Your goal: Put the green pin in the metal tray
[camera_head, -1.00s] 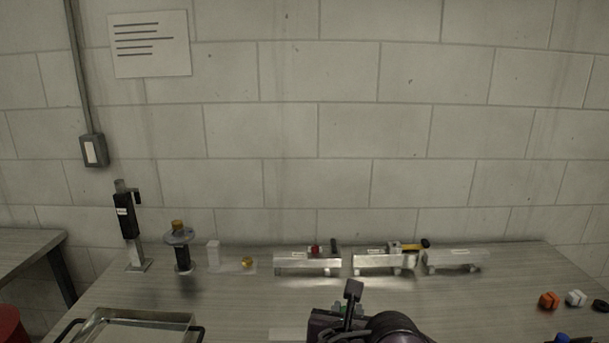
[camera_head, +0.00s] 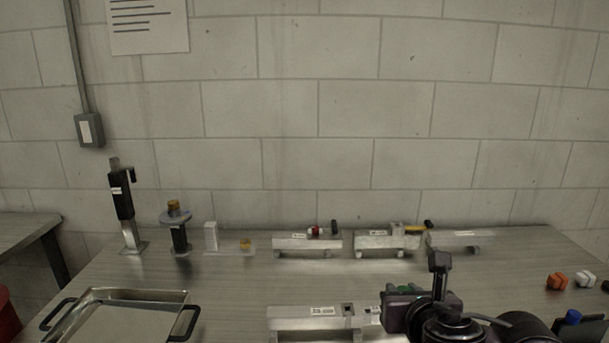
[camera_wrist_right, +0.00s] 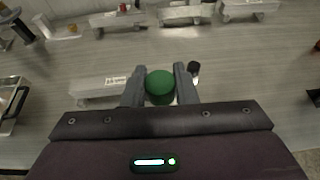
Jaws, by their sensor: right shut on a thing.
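The green pin (camera_wrist_right: 160,86) is between the two fingers of my right gripper (camera_wrist_right: 160,74) in the right wrist view, its round top facing the camera. In the head view my right gripper (camera_head: 404,294) is shut on it, and only a little of the green pin (camera_head: 406,288) shows. The metal tray (camera_head: 95,297), shallow and silver with dark handles, stands at the front left of the table, well to the left of this gripper. Its edge also shows in the wrist view (camera_wrist_right: 13,107). My left gripper is not in view.
An aluminium trailer (camera_head: 300,323) lies at the front, left of and partly behind my right gripper. Several more trailers (camera_head: 307,245) line the back. A black post (camera_head: 124,196) and a disc stand (camera_head: 177,220) are at the back left.

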